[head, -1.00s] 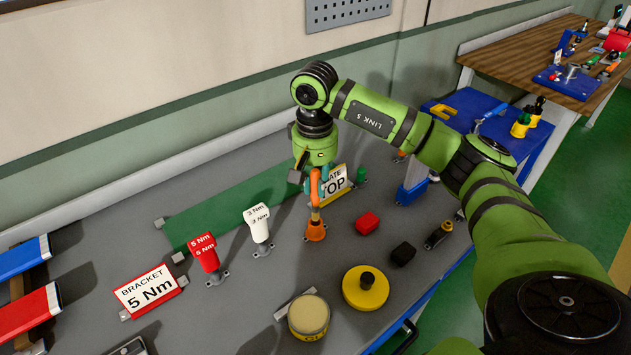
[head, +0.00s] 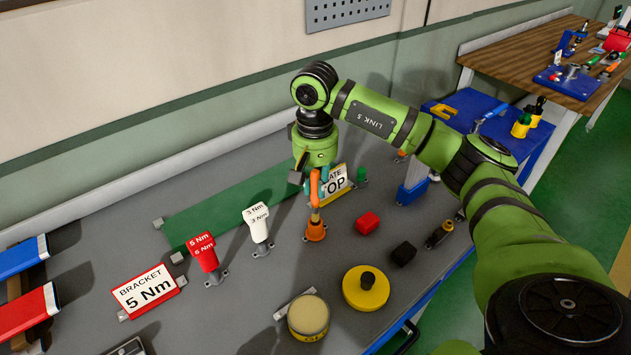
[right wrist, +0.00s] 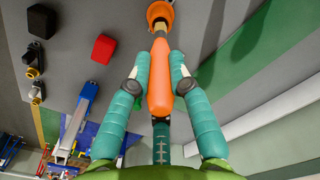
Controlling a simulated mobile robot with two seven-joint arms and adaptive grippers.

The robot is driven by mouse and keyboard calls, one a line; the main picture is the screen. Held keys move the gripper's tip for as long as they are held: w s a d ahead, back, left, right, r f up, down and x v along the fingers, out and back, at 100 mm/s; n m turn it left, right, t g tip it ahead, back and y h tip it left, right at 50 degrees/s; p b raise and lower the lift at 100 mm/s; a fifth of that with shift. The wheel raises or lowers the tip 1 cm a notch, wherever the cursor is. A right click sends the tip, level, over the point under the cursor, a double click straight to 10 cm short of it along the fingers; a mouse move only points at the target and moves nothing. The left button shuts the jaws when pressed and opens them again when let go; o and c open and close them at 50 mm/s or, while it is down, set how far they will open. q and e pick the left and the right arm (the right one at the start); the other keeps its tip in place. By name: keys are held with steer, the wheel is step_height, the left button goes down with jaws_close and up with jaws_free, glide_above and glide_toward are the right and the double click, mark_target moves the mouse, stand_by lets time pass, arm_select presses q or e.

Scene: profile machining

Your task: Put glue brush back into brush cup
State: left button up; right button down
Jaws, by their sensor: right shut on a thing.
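The glue brush, with an orange handle (head: 314,187), is held upright in my right gripper (head: 318,178). In the right wrist view the teal fingers (right wrist: 160,75) are closed on both sides of the orange handle (right wrist: 160,92). The orange brush cup (head: 316,232) stands on the grey bench directly below. The brush's lower end meets the cup's mouth, and the cup also shows in the right wrist view (right wrist: 158,11). The bristles are hidden, so I cannot tell how deep they sit. My left gripper is not in view.
A red block (head: 367,223) and a black block (head: 404,254) lie right of the cup. A yellow sign (head: 336,183) stands just behind the gripper. A white 3 Nm holder (head: 258,226) is to the left. A yellow round pot (head: 366,290) stands nearer.

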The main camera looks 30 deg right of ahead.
mark_target(316, 197)
steer(key=shift+f+b, duration=1.8)
steer(key=shift+f, duration=0.4)
steer(key=shift+b, duration=0.35)
stand_by(1.0)
stand_by(0.5)
steer(key=c, duration=1.1)
jaws_free()
steer(key=shift+o, duration=0.2)
steer(key=shift+r, duration=0.15)
step_height(316, 197, up, 12)
steer(key=shift+f, duration=0.15)
